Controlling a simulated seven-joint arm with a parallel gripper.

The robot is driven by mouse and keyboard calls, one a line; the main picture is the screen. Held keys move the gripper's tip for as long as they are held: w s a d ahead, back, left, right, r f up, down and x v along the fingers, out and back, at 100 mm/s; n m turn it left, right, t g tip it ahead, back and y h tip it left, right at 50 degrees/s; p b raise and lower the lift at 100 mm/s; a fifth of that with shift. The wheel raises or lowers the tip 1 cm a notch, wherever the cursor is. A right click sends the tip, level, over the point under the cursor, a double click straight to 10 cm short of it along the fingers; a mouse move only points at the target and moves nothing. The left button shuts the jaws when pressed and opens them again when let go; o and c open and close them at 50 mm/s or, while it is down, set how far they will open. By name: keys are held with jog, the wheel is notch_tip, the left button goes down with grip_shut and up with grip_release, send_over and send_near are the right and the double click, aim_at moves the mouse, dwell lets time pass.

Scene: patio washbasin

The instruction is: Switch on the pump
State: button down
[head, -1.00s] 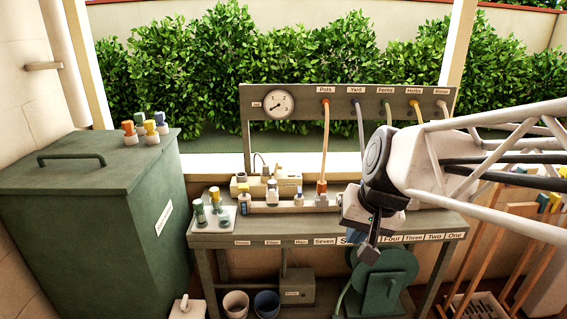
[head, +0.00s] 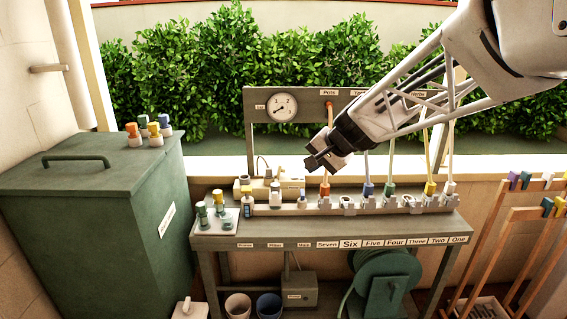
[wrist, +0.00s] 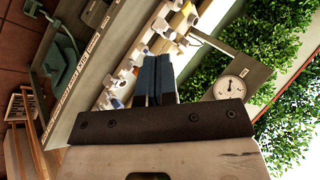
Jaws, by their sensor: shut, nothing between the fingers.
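My gripper (head: 318,161) is shut and empty in the head view, in the air above the middle of the bench (head: 330,236). Its closed fingers (wrist: 157,80) also show in the wrist view, pointing toward the row of fittings. Which thing is the pump I cannot tell for sure. A pale yellow unit (head: 243,186) with a cable sits at the back of the bench, left of my gripper. A grey-green box (head: 299,291) with a small unreadable label stands under the bench. No switch is clearly readable on either.
A row of hose fittings (head: 390,205) runs along the bench. A back panel carries a gauge (head: 282,107) and hoses. A green cabinet (head: 90,220) stands at left, a hose reel (head: 385,278) below, wooden racks (head: 510,235) at right. Two buckets (head: 268,305) stand on the floor.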

jog(key=w+a+f+m+t+y, duration=0.1)
jog(key=w, duration=0.5)
jog(key=w+a+f+m, duration=0.1)
jog(key=w+m, duration=0.1)
jog(key=w, duration=0.5)
jog(key=m+t, duration=0.5)
jog(key=m, duration=0.4)
send_over(294, 174)
jog(key=s, duration=0.4)
notch_tip(294, 174, down, 14)
jog(key=shift+s+f, duration=0.2)
jog(key=shift+f, duration=0.1)
jog(key=shift+w+f, duration=0.6)
jog(key=shift+f, duration=0.7)
jog(key=shift+w+f, duration=0.55)
jog(key=shift+f, duration=0.75)
jog(key=shift+w+f, duration=0.6)
jog(key=shift+f, duration=0.7)
jog(key=shift+w+f, duration=0.35)
jog(key=shift+f, duration=0.35)
